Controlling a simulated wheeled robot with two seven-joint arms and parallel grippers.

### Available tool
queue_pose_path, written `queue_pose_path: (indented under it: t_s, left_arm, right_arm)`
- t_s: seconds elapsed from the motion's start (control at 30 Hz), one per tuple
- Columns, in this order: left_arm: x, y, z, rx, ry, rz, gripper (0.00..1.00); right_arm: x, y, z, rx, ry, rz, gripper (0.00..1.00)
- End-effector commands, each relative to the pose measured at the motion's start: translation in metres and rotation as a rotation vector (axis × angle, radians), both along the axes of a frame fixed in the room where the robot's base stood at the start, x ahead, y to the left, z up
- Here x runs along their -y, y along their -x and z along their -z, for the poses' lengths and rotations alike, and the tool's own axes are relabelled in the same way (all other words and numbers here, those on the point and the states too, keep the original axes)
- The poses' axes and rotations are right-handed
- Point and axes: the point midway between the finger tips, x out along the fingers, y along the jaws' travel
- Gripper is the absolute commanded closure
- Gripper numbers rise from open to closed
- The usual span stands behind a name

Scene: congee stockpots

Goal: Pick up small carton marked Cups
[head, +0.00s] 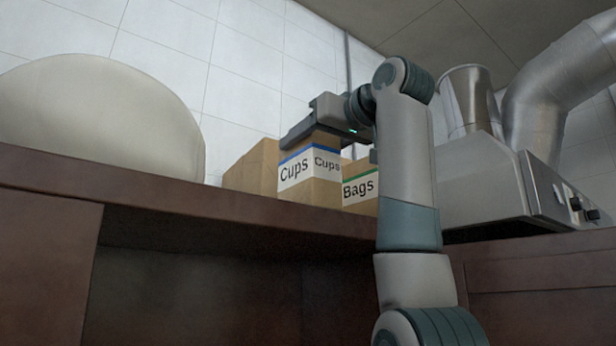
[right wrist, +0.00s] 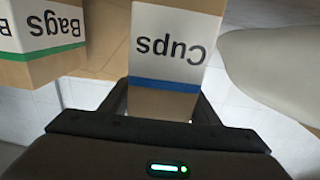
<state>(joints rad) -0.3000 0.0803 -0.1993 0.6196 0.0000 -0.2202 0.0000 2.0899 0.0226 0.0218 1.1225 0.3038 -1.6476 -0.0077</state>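The small carton marked Cups (head: 310,172) is brown with a white label and a blue stripe. It stands upright on the brown counter (head: 215,202) in the head view; the counter edge hides its lower end. It also shows upside down in the right wrist view (right wrist: 170,45). My right gripper (head: 306,132) is at the top of this carton, with its fingers on either side of it. In the right wrist view the fingers (right wrist: 163,100) lie close along the carton's sides; whether they press on it cannot be told. My left gripper is not in view.
A carton marked Bags (head: 360,190), with a green stripe, stands just right of the Cups carton. A plain brown carton (head: 252,168) is behind on the left. A large pale rounded object (head: 100,115) stands at left, and a metal appliance (head: 480,185) at right.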

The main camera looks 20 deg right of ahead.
Motion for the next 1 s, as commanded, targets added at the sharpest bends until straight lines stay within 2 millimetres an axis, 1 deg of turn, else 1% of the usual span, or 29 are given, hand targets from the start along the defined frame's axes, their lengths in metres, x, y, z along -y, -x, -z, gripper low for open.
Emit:
queue_pose_path:
  t_s: [0.03, 0.07, 0.1, 0.17, 0.2, 0.47, 0.63, 0.87, 1.0]
  left_arm:
    - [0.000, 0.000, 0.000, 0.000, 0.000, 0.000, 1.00]
    - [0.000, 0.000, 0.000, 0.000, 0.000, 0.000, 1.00]
    - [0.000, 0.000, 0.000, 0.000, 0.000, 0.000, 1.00]
    - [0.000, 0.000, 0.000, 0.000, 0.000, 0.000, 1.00]
    - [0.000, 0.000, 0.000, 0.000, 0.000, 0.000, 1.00]
    - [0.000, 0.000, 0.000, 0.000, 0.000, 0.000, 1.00]
    - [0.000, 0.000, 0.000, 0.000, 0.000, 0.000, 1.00]
    - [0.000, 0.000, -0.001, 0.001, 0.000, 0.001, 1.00]
    - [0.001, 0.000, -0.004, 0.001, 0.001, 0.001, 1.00]
  right_arm:
    - [0.000, 0.000, 0.000, 0.000, 0.000, 0.000, 0.58]
    - [0.000, 0.000, 0.000, 0.000, 0.000, 0.000, 0.65]
    - [0.000, 0.000, 0.000, 0.000, 0.000, 0.000, 0.74]
    - [0.000, 0.000, 0.000, 0.000, 0.000, 0.000, 0.89]
    - [0.000, 0.001, -0.001, 0.002, -0.001, 0.000, 0.94]
    - [0.000, 0.001, -0.002, 0.002, -0.001, 0.000, 0.94]
    - [0.000, 0.001, -0.007, 0.001, 0.000, 0.000, 0.94]
    - [0.000, 0.001, -0.026, 0.001, 0.000, 0.001, 0.94]
    - [0.000, 0.002, -0.044, 0.002, -0.001, 0.001, 0.94]
